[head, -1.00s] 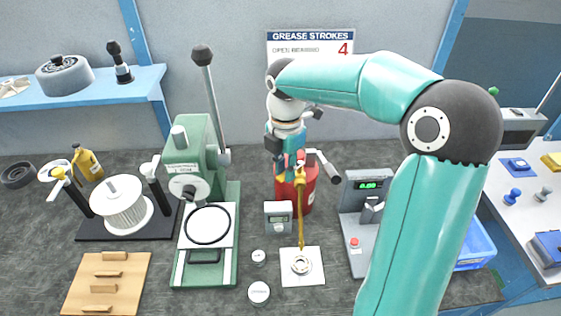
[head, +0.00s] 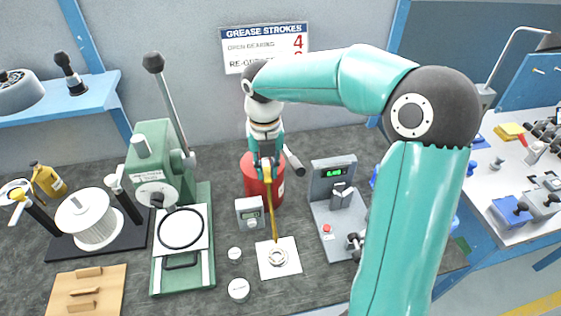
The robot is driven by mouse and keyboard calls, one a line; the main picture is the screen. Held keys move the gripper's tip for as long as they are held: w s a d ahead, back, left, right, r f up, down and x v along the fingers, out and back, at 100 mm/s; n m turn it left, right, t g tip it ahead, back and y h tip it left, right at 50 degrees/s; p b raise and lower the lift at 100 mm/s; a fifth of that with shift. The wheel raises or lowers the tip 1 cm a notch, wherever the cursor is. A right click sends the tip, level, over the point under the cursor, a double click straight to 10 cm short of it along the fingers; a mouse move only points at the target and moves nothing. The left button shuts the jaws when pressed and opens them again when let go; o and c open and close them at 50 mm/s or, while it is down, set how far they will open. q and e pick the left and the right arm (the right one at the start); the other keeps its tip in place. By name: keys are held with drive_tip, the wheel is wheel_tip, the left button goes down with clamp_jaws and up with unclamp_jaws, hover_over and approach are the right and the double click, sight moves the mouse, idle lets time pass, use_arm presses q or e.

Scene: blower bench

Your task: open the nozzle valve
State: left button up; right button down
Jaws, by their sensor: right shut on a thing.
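A thin brass-yellow nozzle (head: 271,216) runs down from the front of a red drum (head: 252,183). Its lower end is over a metal bearing ring (head: 277,257) on a white pad (head: 292,264); I cannot tell whether it touches. My right gripper (head: 267,172) points down in front of the drum, shut on the nozzle valve at the nozzle's upper end. The fingers hide most of the valve, so its handle position is not clear. My left gripper is not in view.
A digital scale (head: 324,216) stands right of the drum, and a small timer (head: 249,213) to its left. A green arbor press (head: 160,150) with a raised lever stands further left.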

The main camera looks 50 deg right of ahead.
sight(268, 174)
drive_tip(key=shift+s, duration=0.1)
idle(0.4)
drive_tip(key=c, duration=1.1)
unclamp_jaws()
drive_tip(key=shift+o, duration=0.2)
wheel_tip(268, 174, up, 12)
drive_tip(key=shift+f, duration=0.1)
